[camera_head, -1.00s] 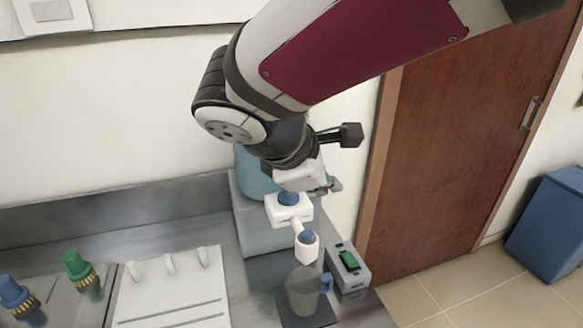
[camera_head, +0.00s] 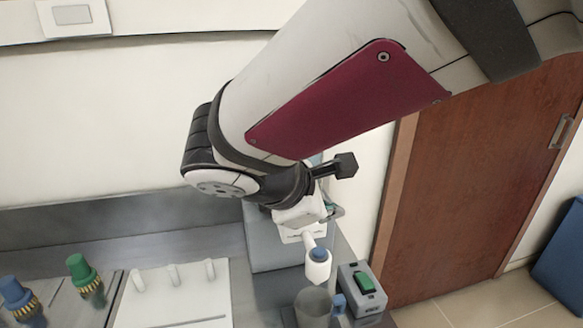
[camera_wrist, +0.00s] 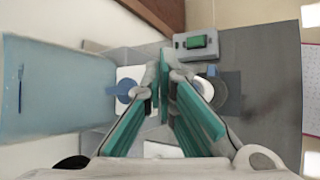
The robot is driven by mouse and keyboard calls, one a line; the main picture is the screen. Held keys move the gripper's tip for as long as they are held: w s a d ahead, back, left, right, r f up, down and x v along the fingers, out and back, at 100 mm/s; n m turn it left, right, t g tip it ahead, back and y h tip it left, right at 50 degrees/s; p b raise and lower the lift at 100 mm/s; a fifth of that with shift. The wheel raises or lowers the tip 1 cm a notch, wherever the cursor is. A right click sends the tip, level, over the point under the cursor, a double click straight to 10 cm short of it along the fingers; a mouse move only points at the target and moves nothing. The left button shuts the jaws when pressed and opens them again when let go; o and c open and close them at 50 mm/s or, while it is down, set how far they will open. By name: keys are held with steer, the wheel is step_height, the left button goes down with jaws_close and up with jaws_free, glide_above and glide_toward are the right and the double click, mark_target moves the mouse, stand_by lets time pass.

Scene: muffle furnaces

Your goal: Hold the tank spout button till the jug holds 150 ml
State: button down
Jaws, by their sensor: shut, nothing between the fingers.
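My gripper (camera_head: 302,214) is shut and empty, its teal fingers together in the wrist view (camera_wrist: 163,72). It is above the white spout (camera_head: 317,266) and hides part of its white block in the head view. A round blue button (camera_wrist: 125,92) on the white block is just left of the fingertips in the wrist view; I cannot tell whether they touch. The light blue tank (camera_wrist: 55,90) is mostly hidden in the head view.
A grey box with a green switch (camera_head: 363,284) stands right of the jug. A white rack (camera_head: 172,295) with pegs and green-capped (camera_head: 82,267) and blue-capped (camera_head: 14,292) fittings are on the left. A wall stands behind; a brown door (camera_head: 470,180) is right.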

mark_target(322, 254)
steer(key=shift+f+b, duration=1.35)
steer(key=shift+f, duration=1.3)
steer(key=shift+f, duration=0.15)
steer(key=shift+f, duration=0.25)
steer(key=shift+f+b, duration=0.4)
steer(key=shift+f, duration=0.05)
stand_by(4.5)
